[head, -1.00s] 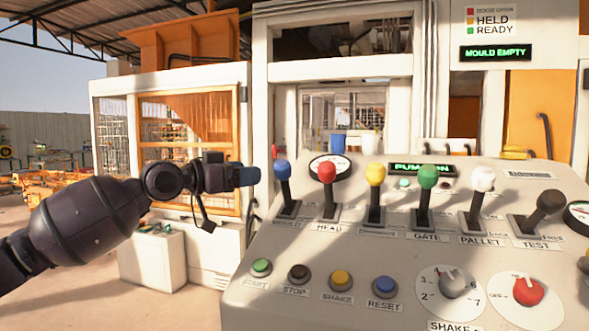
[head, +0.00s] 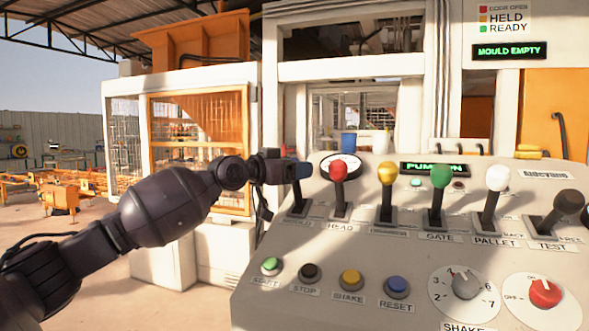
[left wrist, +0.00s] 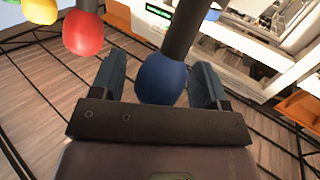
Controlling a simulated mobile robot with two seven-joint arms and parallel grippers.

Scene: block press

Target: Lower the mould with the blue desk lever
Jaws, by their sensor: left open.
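The blue desk lever (head: 298,196) stands at the left end of the lever row on the desk. In the head view its shaft shows, and my left gripper (head: 302,171) covers its knob. In the left wrist view the blue knob (left wrist: 161,79) sits between the two open fingers of my left gripper (left wrist: 157,82), with a gap on each side. The mould itself cannot be made out. My right gripper is not in view.
The red lever (head: 339,172) stands close to the right of my left gripper. Yellow (head: 387,177), green (head: 440,177), white (head: 497,178) and black (head: 568,203) levers follow. Push buttons and two dials sit lower on the desk. A display reads "MOULD EMPTY" (head: 509,50).

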